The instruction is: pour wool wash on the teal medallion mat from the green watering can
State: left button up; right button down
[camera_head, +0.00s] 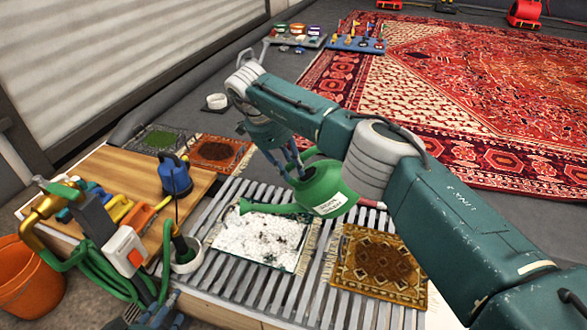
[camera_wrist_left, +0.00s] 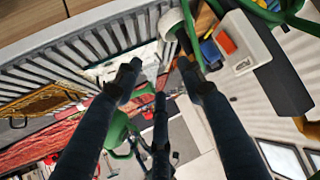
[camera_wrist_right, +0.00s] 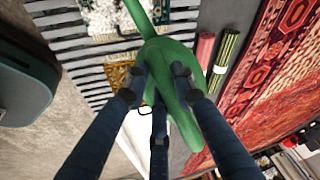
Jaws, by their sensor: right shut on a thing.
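The green watering can (camera_head: 325,190), with a white label, is held by my right gripper (camera_head: 292,170), whose fingers close on its upper part. The can also shows in the right wrist view (camera_wrist_right: 170,62). Its spout points left over a mat (camera_head: 258,240) mostly covered in white, foam-like patches, with a thin teal edge showing. This looks like the teal medallion mat; its pattern is hidden. No stream from the spout is visible. My left gripper (camera_wrist_left: 160,80) is open and empty in the left wrist view, low at the left in the head view.
A brown patterned mat (camera_head: 378,265) lies right of the white-covered one on the slatted rack (camera_head: 322,270). A wooden board (camera_head: 125,180) bears a blue sprayer-like thing (camera_head: 175,176). A green hose (camera_head: 95,270) and orange bucket (camera_head: 28,278) are at the left. A large red rug (camera_head: 450,110) lies behind.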

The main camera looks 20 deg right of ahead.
jog(key=shift+w+a+r+b, duration=0.1)
jog(key=shift+w+a+b, duration=0.25)
jog(key=shift+a, duration=0.1)
pick_arm(q)
jog(key=w+d+r+t+h, duration=0.1)
jog(key=w+d+r+t, duration=0.1)
jog(key=r, duration=0.4)
jog(key=shift+w+t, duration=0.6)
jog(key=shift+w, duration=0.5)
pick_arm(e)
jog(key=shift+w+a, duration=0.2)
jog(key=shift+a, duration=0.15)
pick_arm(q)
jog(key=shift+s+f, duration=0.1)
